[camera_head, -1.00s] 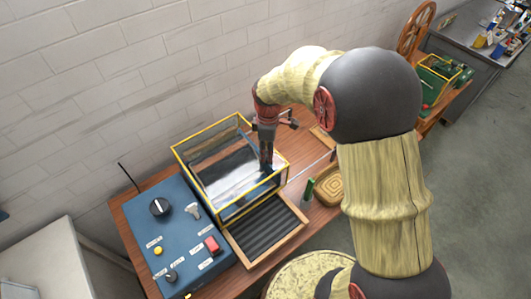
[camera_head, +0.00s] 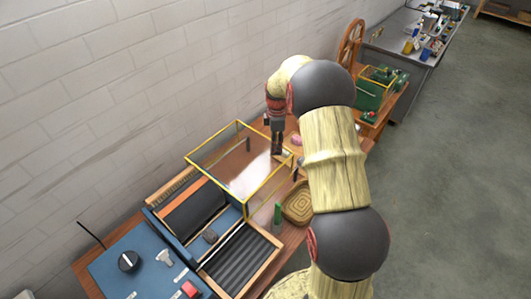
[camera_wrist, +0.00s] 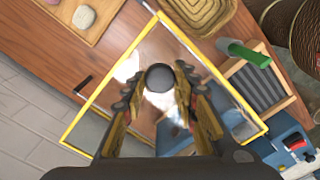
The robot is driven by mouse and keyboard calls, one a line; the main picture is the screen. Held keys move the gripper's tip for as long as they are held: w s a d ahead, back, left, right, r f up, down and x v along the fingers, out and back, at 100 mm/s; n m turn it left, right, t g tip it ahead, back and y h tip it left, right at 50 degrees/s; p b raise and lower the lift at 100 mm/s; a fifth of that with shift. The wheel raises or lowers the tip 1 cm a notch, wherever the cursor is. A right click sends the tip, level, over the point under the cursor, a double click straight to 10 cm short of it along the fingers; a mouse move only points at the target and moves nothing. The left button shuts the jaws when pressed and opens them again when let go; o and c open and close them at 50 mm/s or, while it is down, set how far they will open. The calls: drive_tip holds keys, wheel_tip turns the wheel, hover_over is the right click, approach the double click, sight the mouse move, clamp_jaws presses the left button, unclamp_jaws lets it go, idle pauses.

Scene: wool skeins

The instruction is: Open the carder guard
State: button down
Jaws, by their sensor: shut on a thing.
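The carder guard (camera_head: 214,143) is a clear box with a yellow frame, displaced to the right of the blue carder (camera_head: 113,270). The carder's dark drum (camera_head: 195,208) shows uncovered beside it. My gripper (camera_head: 277,150) is at the guard's far right part. In the wrist view, the fingers (camera_wrist: 158,82) are around a round dark knob (camera_wrist: 160,78) on the guard, whose yellow edge (camera_wrist: 108,73) also shows there. The fingertips' exact contact with the knob is hard to see. Whether the guard rests on anything is unclear.
A ribbed feed tray (camera_head: 240,259) lies in front of the drum. A woven basket (camera_head: 298,203) and a green-handled object (camera_head: 277,214) are close to the guard. A wooden wheel (camera_head: 350,42) and a green machine (camera_head: 371,94) stand farther back. A brick wall (camera_head: 120,100) runs along the left.

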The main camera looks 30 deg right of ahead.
drive_tip(key=shift+w+d, duration=0.25)
drive_tip(key=shift+d, duration=0.45)
drive_tip(key=c, duration=1.4)
unclamp_jaws()
wheel_tip(320, 180, up, 12)
